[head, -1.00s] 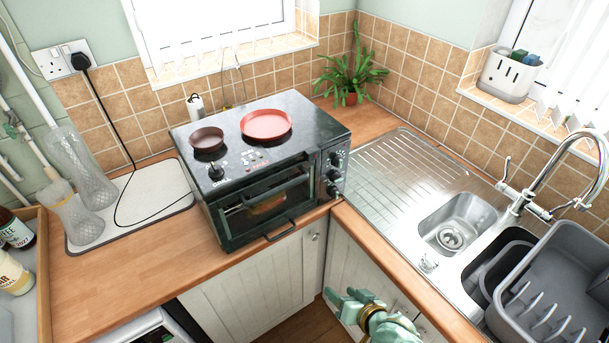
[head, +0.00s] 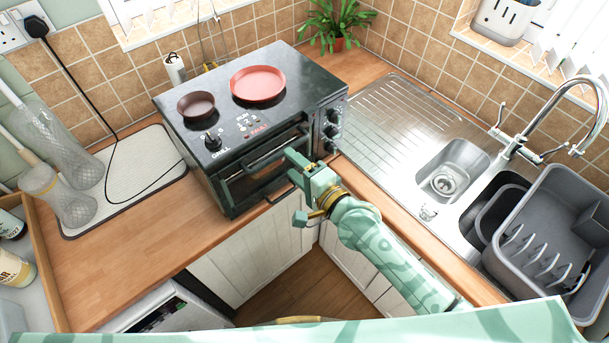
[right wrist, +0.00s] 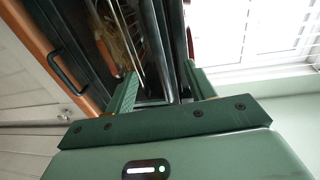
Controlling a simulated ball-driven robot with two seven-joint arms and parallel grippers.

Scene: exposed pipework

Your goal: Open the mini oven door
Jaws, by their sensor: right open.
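The black mini oven (head: 178,118) stands on the wooden counter in the corner, and its glass-fronted door (head: 237,188) looks shut. A dark bar handle (head: 262,160) runs along the top of the door. My right gripper (head: 292,167) is open at the right part of the oven front, hiding some of the door. In the right wrist view its two green fingers (right wrist: 160,72) are apart, with the dark handle bar (right wrist: 151,40) showing between them. I cannot tell whether they touch it. Wire racks show behind the glass. My left gripper is not in view.
A steel sink (head: 400,110) and grey dish rack (head: 560,190) are to the right. The counter (head: 125,240) left of the oven is mostly clear.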

